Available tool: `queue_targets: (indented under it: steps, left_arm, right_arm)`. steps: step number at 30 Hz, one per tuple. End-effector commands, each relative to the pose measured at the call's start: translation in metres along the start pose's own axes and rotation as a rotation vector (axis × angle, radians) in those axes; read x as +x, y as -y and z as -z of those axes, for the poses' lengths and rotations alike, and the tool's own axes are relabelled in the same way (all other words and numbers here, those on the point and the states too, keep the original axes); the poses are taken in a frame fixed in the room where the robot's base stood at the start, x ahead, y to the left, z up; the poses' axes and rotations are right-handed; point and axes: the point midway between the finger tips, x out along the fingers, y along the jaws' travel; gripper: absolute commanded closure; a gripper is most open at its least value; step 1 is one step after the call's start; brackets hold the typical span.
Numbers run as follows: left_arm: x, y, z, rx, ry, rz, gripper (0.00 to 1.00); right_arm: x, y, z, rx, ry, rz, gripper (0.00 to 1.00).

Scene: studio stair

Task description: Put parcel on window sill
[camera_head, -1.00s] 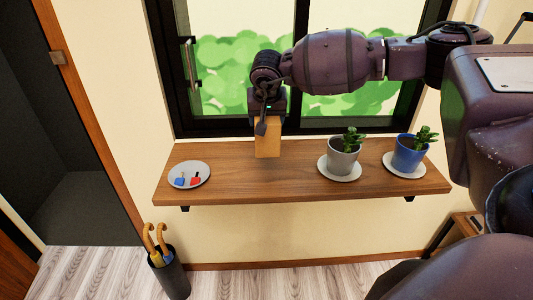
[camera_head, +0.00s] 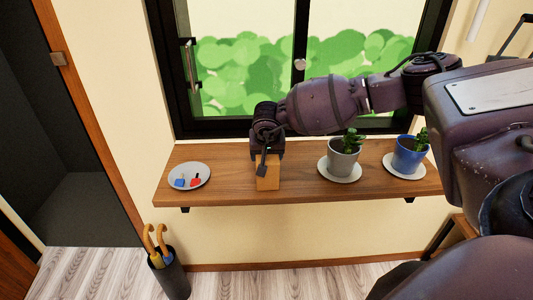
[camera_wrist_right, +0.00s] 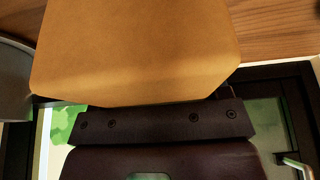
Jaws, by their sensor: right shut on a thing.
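The parcel (camera_head: 267,172) is a small tan box, upright at the middle of the wooden window sill (camera_head: 225,153). My right gripper (camera_head: 265,158) is shut on its upper part from above. The parcel's lower end is at the sill, but I cannot tell whether it touches. In the right wrist view the parcel (camera_wrist_right: 140,45) fills the upper middle, with the sill's wood (camera_wrist_right: 265,25) behind it. My left gripper is not in view.
Left of the parcel is a plate (camera_head: 189,176) with a blue and a red item. To its right are a grey pot (camera_head: 343,158) and a blue pot (camera_head: 408,156), each with a plant on a saucer. The window (camera_head: 250,80) is behind. An umbrella stand (camera_head: 169,274) is below left.

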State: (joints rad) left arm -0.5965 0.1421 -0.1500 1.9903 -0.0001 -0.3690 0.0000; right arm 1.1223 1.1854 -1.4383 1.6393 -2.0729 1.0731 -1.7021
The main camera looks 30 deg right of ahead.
Motion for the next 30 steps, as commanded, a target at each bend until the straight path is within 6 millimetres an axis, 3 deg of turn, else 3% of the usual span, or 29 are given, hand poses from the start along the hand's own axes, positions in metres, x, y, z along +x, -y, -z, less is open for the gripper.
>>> queue_targets:
  steps: [8,9,14,23,30]
  left_arm:
    - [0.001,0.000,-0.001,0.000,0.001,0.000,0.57]
    - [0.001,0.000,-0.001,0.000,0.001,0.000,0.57]
    - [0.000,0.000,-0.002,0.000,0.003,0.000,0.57]
    - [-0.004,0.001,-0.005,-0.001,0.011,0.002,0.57]
    - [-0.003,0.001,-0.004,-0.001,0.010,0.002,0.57]
  right_arm:
    - [0.001,0.000,0.000,0.001,-0.001,0.001,0.64]
    - [0.002,0.000,-0.001,0.000,0.000,0.001,0.28]
    - [0.001,0.000,0.000,0.000,0.000,0.001,0.06]
    - [-0.001,0.000,0.001,0.000,-0.001,0.001,0.06]
    - [-0.029,0.001,0.002,0.001,-0.002,0.003,0.06]
